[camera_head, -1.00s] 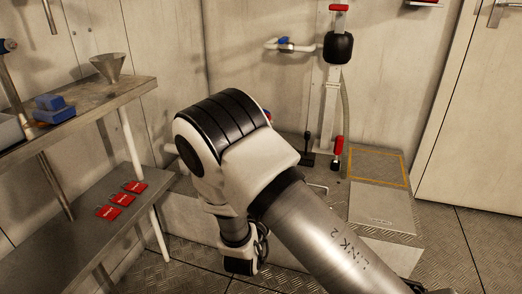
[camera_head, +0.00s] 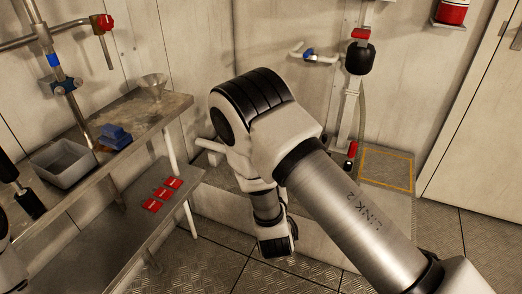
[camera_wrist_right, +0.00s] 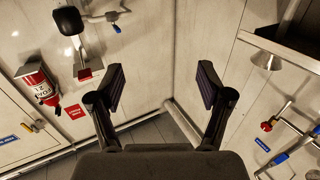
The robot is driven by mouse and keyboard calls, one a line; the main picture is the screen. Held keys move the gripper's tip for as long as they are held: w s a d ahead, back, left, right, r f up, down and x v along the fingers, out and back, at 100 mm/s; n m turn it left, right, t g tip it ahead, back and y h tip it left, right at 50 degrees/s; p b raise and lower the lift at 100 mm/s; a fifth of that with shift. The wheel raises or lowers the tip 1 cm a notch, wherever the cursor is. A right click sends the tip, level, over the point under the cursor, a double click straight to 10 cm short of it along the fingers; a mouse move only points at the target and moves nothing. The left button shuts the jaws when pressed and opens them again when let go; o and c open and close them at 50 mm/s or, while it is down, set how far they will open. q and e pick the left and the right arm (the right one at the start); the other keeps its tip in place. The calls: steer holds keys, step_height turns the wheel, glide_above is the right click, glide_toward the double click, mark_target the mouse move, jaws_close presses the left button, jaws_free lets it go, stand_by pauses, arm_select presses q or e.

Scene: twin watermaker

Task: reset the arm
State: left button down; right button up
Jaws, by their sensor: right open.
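My right arm (camera_head: 345,205) crosses the middle of the head view, bent at a black-capped joint. Its gripper is hidden behind the arm links there. In the right wrist view my right gripper (camera_wrist_right: 161,88) is open, with its two dark fingers wide apart and nothing between them. Part of another arm of mine (camera_head: 12,265) shows at the lower left edge of the head view, but the left gripper cannot be made out.
A metal bench (camera_head: 140,122) at left holds a grey bin (camera_head: 62,165), blue blocks (camera_head: 114,138) and a funnel (camera_head: 154,84). Red tags (camera_head: 162,193) lie on the lower shelf. A fire extinguisher (camera_wrist_right: 40,85) hangs on the wall. The floor (camera_head: 225,255) in front is clear.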

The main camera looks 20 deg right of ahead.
steer(key=s+d+f+g+y, duration=0.15)
steer(key=s+f+g, duration=0.25)
steer(key=s+f, duration=0.45)
steer(key=s+d+f+g+y, duration=0.15)
steer(key=s+f+g, duration=0.35)
steer(key=f, duration=0.6)
steer(key=s+a+f+n+g+y, duration=0.15)
steer(key=s+f+g, duration=0.25)
steer(key=s, duration=0.6)
steer(key=s+a+f+n+g+y, duration=0.1)
steer(key=s+a+n+g+y, duration=0.15)
steer(key=s, duration=0.45)
step_height(320, 180, up, 18)
steer(key=s+g+p, duration=0.1)
steer(key=p, duration=1.6)
steer(key=shift+s+f+h+p, duration=0.15)
steer(key=shift+h+p, duration=0.15)
steer(key=shift+p, duration=0.1)
steer(key=shift+a, duration=0.1)
